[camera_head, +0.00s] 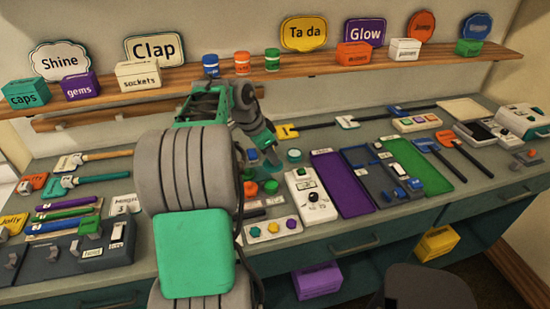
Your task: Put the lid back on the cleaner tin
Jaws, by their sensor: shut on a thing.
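My gripper (267,155) is low over the middle of the counter, pointing down. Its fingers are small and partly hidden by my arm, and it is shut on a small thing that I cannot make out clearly. A green round piece (271,187) and an orange-red round piece (250,189) lie on the counter nearer to me. I cannot tell which of these is the cleaner tin or its lid.
The counter (400,228) is crowded. A white joystick box (311,196), a purple tray (341,183) and a green tray (417,166) lie to the right. Tools and a dark switch box (75,256) lie to the left. A wooden shelf (330,66) with tins and signs runs behind.

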